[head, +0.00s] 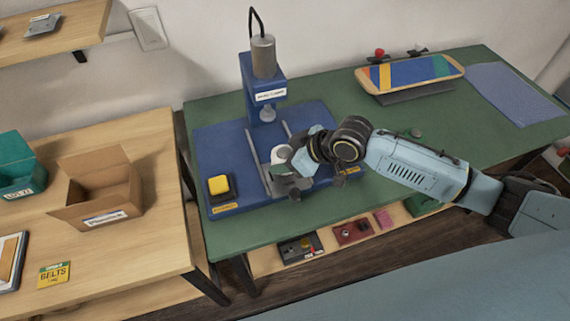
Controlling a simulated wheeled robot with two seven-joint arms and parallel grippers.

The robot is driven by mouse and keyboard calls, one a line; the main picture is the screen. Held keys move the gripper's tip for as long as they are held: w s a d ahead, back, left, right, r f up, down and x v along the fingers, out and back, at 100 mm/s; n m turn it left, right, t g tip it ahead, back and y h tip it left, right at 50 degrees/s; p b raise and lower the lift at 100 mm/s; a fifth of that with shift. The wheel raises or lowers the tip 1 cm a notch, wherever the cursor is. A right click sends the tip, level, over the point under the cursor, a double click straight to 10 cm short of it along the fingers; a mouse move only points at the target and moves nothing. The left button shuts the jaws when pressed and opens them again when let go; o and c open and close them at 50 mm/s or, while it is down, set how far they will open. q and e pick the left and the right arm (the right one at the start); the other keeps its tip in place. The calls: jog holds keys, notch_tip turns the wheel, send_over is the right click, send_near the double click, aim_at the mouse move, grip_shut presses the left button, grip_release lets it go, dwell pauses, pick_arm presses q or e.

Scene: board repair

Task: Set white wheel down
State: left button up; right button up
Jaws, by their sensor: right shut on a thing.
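The white wheel (278,154) is at the fingers of my right gripper (283,175), over the blue base (228,150) of a press. My right gripper is shut on the wheel, and its fingers and wrist hide part of it. I cannot tell whether the wheel touches the base. The press head (264,82) stands behind it on a blue column, with its ram ending above and a little left of the wheel. My left gripper is not in view.
A yellow button (218,185) sits at the base's front left. The green bench (440,160) holds a skateboard deck (410,73) and a grey-blue mat (515,95) at the back right. An open cardboard box (100,190) stands on the wooden table at left.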

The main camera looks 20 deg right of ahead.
notch_tip(320, 180, down, 3)
jog(key=shift+r, duration=0.15)
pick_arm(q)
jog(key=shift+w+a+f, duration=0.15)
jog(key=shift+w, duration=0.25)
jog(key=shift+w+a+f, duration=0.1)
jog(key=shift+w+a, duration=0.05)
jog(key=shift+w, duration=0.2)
pick_arm(e)
jog(key=o, duration=1.2)
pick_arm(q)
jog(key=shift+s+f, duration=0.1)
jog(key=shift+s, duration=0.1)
